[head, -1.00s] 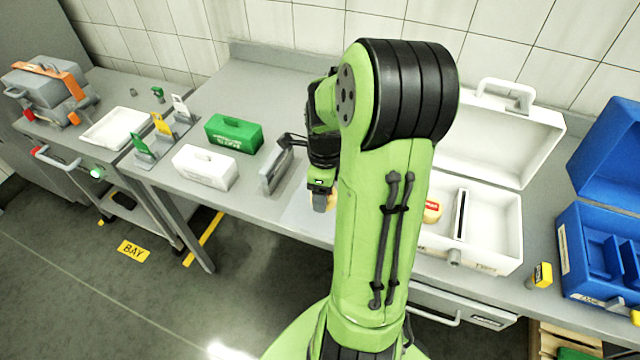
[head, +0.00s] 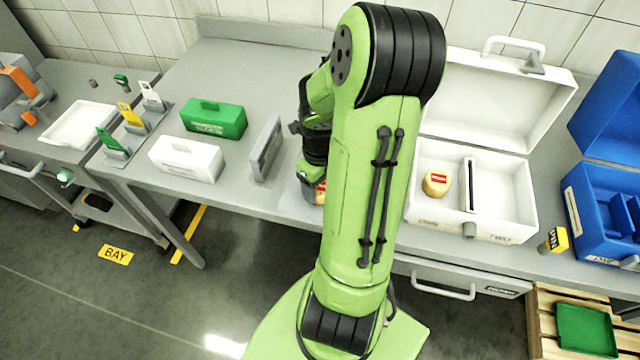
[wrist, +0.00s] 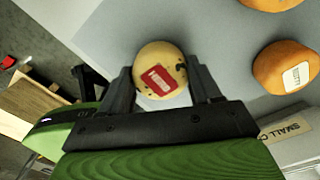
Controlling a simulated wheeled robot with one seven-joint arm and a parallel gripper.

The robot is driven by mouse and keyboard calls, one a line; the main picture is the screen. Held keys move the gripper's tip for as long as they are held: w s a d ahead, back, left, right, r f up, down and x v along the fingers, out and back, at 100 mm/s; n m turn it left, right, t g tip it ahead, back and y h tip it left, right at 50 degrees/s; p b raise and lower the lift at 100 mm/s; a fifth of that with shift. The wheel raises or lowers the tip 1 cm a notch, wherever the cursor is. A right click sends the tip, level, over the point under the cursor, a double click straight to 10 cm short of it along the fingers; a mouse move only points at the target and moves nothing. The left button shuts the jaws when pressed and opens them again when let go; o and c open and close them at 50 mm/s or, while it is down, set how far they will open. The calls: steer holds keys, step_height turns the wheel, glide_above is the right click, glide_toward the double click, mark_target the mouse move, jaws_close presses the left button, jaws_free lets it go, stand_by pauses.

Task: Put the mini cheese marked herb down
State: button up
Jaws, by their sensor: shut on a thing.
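My gripper (wrist: 160,85) is shut on a small pale yellow cheese (wrist: 152,72) with a red label. The label's writing is too small to read. One finger stands on each side of the cheese in the wrist view. In the head view the held cheese (head: 320,193) shows partly beside my arm, low over a pale patch of the bench's front. I cannot tell whether it touches the surface. A similar red-labelled cheese (head: 437,184) sits in the left compartment of the open white case (head: 520,205).
Two orange cheeses, one with a white label (wrist: 290,66), lie right of my gripper in the wrist view. A grey upright holder (head: 266,150), a white box (head: 186,160) and a green box (head: 214,120) stand left. A blue case (head: 600,225) stands at the right.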

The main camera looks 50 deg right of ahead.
steer(key=shift+f, duration=0.15)
steer(key=o, duration=1.1)
